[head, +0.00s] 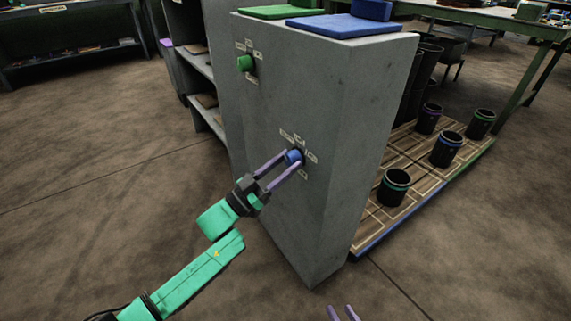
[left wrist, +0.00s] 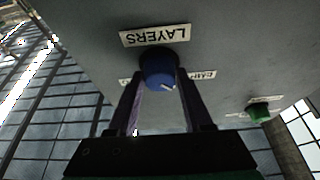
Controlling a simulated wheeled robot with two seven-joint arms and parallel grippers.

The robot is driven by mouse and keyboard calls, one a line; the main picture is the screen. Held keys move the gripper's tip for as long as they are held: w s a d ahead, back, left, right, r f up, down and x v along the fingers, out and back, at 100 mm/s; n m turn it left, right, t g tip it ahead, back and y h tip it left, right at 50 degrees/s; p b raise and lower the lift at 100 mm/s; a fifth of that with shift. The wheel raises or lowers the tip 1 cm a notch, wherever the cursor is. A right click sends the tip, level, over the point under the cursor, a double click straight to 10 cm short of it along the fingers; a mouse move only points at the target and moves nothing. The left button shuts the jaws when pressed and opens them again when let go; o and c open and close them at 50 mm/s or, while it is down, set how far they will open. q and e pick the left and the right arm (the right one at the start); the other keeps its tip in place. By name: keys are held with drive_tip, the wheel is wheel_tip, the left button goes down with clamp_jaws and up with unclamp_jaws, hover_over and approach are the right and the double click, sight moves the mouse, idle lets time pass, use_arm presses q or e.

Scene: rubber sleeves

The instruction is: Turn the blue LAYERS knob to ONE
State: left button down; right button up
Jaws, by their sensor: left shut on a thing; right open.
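The blue LAYERS knob (head: 293,156) sits on the side face of the grey cabinet (head: 280,100), ringed by small white labels. My left gripper (head: 287,165) is shut on this knob, one finger on each side. In the left wrist view the knob (left wrist: 158,66) shows a white mark near its lower right edge. The LAYERS label (left wrist: 155,36) reads upside down there. Two other labels are partly hidden by the fingers, and I cannot read which is ONE. My right gripper (head: 342,313) is open and empty at the bottom edge of the head view.
A green knob (head: 245,63) with its own labels is higher on the same face. A green pad (head: 272,12) and a blue pad (head: 340,26) lie on the cabinet top. Several black cups with coloured bands stand on a wooden pallet (head: 375,226) to the right.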

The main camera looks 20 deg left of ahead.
use_arm(q)
drive_tip(key=shift+m, duration=0.4)
drive_tip(key=m+g+h, duration=0.1)
drive_tip(key=m, duration=0.1)
drive_tip(key=m+g, duration=0.1)
drive_tip(key=m, duration=0.2)
drive_tip(key=shift+w+a+g+h+b, duration=0.1)
drive_tip(key=shift+a+g+h+b, duration=0.05)
drive_tip(key=shift+g+h+b, duration=0.2)
drive_tip(key=shift+m+g+h, duration=0.35)
drive_tip(key=shift+m+g, duration=0.4)
drive_tip(key=shift+m, duration=0.85)
drive_tip(key=shift+m+g+h, duration=0.3)
drive_tip(key=shift+m+g, duration=0.4)
drive_tip(key=shift+m, duration=0.9)
drive_tip(key=shift+c, duration=1.6)
unclamp_jaws()
drive_tip(key=shift+a, duration=0.1)
